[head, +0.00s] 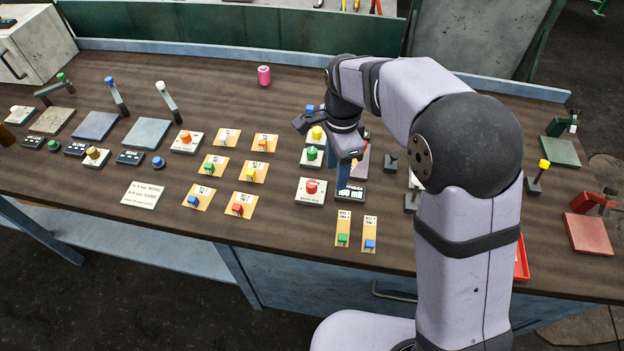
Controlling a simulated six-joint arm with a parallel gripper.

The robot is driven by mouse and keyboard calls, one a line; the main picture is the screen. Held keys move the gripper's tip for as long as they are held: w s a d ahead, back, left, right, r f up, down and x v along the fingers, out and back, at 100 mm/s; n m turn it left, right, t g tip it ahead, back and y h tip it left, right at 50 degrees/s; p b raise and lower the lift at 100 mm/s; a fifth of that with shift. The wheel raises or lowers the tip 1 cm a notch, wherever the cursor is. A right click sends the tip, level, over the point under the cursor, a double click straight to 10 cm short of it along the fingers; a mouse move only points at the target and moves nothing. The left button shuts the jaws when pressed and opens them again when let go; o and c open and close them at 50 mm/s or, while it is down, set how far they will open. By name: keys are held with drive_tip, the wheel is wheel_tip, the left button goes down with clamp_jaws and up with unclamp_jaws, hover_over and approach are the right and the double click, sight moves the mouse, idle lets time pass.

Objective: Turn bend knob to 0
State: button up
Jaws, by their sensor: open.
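Several knobs and switches stand on the dark wooden bench, and their labels are too small to read, so I cannot tell which is the bend knob. An orange knob (185,137) and a beige knob (93,152) sit on pale plates at the left. A yellow knob (317,132), a green knob (312,154) and a red knob (311,186) form a column just left of my gripper. My gripper (345,184) points down with open, empty jaws, above or close to a small dark display (351,195). The arm hides part of the area behind it.
Yellow plates with small coloured switches (237,208) lie left of centre, and two more (343,230) near the front edge. Upright levers (538,178) stand at the right. A pink cylinder (264,75) stands at the back. Bare bench lies around the white sign (143,195).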

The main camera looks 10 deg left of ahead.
sight(312, 184)
drive_tip(key=a+m, duration=0.1)
drive_tip(key=a, duration=0.2)
drive_tip(key=w+a+m, duration=0.1)
drive_tip(key=a+m, duration=0.1)
drive_tip(key=a, duration=0.1)
drive_tip(key=shift+w+f, duration=0.15)
drive_tip(key=shift+f, duration=0.05)
drive_tip(key=shift+f+p, duration=1)
drive_tip(key=shift+f, duration=2.65)
drive_tip(key=shift+c, duration=0.4)
clamp_jaws()
